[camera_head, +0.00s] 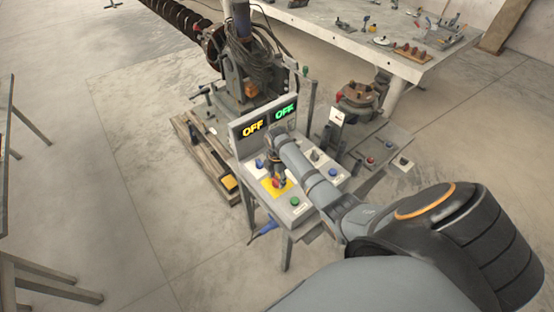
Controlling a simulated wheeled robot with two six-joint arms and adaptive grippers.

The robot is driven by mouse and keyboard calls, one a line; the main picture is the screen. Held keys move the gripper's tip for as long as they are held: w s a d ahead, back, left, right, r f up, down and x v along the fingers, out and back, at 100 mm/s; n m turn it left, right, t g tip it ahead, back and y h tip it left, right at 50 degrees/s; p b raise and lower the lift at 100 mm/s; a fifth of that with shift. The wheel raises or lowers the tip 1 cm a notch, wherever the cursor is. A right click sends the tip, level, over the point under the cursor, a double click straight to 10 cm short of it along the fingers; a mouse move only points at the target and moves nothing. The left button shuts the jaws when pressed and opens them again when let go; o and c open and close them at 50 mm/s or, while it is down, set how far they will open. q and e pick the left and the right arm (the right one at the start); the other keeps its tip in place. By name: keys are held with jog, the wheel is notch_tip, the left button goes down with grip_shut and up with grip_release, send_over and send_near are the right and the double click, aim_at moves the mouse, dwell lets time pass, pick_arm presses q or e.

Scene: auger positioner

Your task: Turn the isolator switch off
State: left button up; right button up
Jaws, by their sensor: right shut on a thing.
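The control box (300,208) stands on a small stand in the middle of the head view. The isolator switch (275,184) is a red knob on a yellow plate on its sloped top. My right arm reaches in from the lower right. My right gripper (277,178) points down at the yellow plate and is shut on the switch, and its fingers and wrist hide much of the knob. The knob's exact angle cannot be told. The display (265,126) behind reads OFF in yellow and OFF in green. My left gripper is not in view.
A green button (294,201), a blue button (259,163) and a dark knob (315,155) sit close by on the box. Behind stands the auger positioner (250,75) with cables. A workbench (345,35) is at the back right.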

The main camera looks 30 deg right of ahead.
aim_at(277, 179)
jog(key=shift+n, duration=0.3)
jog(key=o, duration=1.1)
jog(key=shift+o, duration=0.2)
jog(key=shift+r, duration=0.3)
notch_tip(277, 179, up, 11)
jog(key=shift+r, duration=0.2)
jog(key=shift+f, duration=0.1)
